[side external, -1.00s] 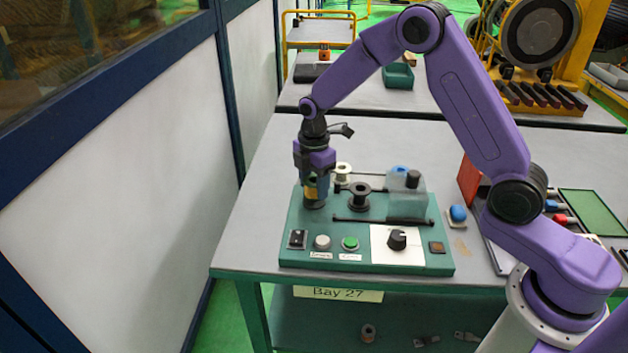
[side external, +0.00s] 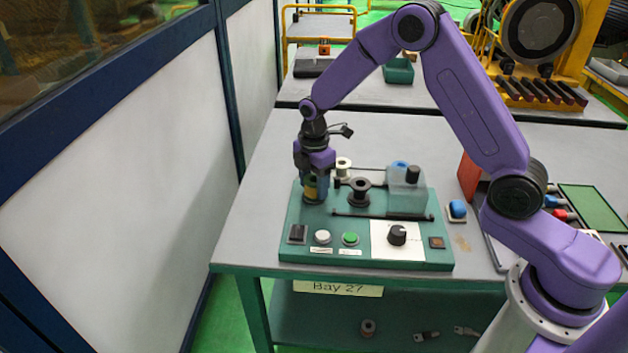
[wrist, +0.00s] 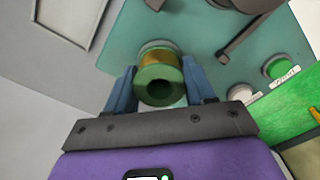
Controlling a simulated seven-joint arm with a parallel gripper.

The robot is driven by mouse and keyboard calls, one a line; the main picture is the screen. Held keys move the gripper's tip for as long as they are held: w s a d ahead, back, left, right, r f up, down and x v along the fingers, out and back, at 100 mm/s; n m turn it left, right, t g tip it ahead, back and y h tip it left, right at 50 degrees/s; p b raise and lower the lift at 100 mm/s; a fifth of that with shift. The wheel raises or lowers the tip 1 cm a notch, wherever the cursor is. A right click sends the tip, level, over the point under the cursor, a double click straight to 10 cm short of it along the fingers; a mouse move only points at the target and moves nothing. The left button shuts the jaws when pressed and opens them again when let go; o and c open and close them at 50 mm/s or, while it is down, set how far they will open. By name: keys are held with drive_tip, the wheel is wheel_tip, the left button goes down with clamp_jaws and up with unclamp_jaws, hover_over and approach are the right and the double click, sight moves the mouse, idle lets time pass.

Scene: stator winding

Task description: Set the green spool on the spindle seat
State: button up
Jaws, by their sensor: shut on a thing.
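The green spool (wrist: 158,78), wound with a copper-coloured band, is between my gripper's two blue fingers (wrist: 160,92) in the wrist view. My gripper is shut on it, and its open bore faces the camera. In the side view my gripper (side external: 314,186) points straight down over the left end of the green fixture box (side external: 290,252). The spool (side external: 312,193) stands upright low over the box top there. A pale rim shows just beyond the spool in the wrist view. The spindle seat is hidden, and I cannot tell whether the spool touches it.
A black spool (side external: 359,192) and a white spool (side external: 343,167) stand close to the right of my gripper. A translucent grey block (side external: 408,198) stands further right. A white button (side external: 322,237), a green button (side external: 350,239) and a black knob (side external: 397,236) line the front.

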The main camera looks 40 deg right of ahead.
idle(0.3)
drive_tip(key=o, duration=1.3)
drive_tip(key=shift+o, duration=0.2)
drive_tip(key=shift+r, duration=3.5)
drive_tip(key=shift+s, duration=0.1)
drive_tip(key=s+a+r+m, duration=0.1)
drive_tip(key=s+a+r, duration=0.15)
drive_tip(key=s, duration=0.55)
drive_tip(key=s+a+r+m, duration=0.1)
drive_tip(key=s+r+m, duration=0.15)
drive_tip(key=s, duration=0.55)
drive_tip(key=s+d+m, duration=0.1)
drive_tip(key=s+d, duration=0.2)
drive_tip(key=s, duration=0.6)
drive_tip(key=s+d+r+m, duration=0.1)
drive_tip(key=s+d, duration=0.3)
drive_tip(key=s, duration=0.6)
drive_tip(key=shift+s+r, duration=0.15)
drive_tip(key=shift+s, duration=0.15)
